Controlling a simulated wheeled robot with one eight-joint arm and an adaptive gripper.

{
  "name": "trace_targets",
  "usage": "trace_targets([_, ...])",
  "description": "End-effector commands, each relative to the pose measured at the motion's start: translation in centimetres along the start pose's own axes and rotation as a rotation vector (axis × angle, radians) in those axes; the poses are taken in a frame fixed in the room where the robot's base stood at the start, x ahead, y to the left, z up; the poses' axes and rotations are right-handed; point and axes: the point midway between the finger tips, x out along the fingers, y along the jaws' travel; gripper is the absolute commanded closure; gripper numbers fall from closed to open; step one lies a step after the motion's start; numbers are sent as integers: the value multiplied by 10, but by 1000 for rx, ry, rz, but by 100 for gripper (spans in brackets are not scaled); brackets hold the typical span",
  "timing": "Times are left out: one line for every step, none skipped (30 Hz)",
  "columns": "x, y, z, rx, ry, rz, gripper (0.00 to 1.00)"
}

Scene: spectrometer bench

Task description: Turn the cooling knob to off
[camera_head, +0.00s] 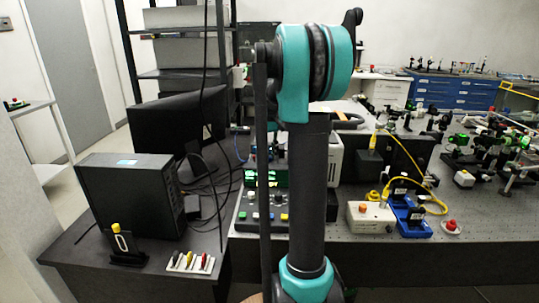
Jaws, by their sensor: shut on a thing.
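I cannot pick out the cooling knob in the head view. A white box (366,219) with an orange button stands to the right of my arm. My arm rises through the middle of the picture and covers part of the bench. My gripper does not show, so its place relative to the knob is hidden.
A black computer case (125,195) and a monitor (180,125) stand at left. Optics mounts crowd the far right. The bench's front right is clear.

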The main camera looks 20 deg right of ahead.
Motion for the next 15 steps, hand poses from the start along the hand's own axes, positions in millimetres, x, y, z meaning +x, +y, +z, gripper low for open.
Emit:
trace_targets([0, 0, -1, -11, 2, 1, 100])
trace_targets([0, 0, -1, -19, 2, 1, 100])
trace_targets([0, 0, -1, -26, 2, 1, 100])
trace_targets([0, 0, -1, -31, 2, 1, 100])
trace_targets([0, 0, -1, -34, 2, 1, 100])
trace_targets([0, 0, -1, -39, 2, 1, 100])
trace_targets([0, 0, -1, -41, 2, 1, 100])
trace_targets([0, 0, -1, -43, 2, 1, 100])
trace_targets([0, 0, -1, -45, 2, 1, 100])
trace_targets([0, 0, -1, -45, 2, 1, 100])
trace_targets([0, 0, -1, -46, 2, 1, 100])
trace_targets([0, 0, -1, -46, 2, 1, 100])
trace_targets([0, 0, -1, -46, 2, 1, 100])
trace_targets([0, 0, -1, -46, 2, 1, 100])
trace_targets([0, 0, -1, -45, 2, 1, 100])
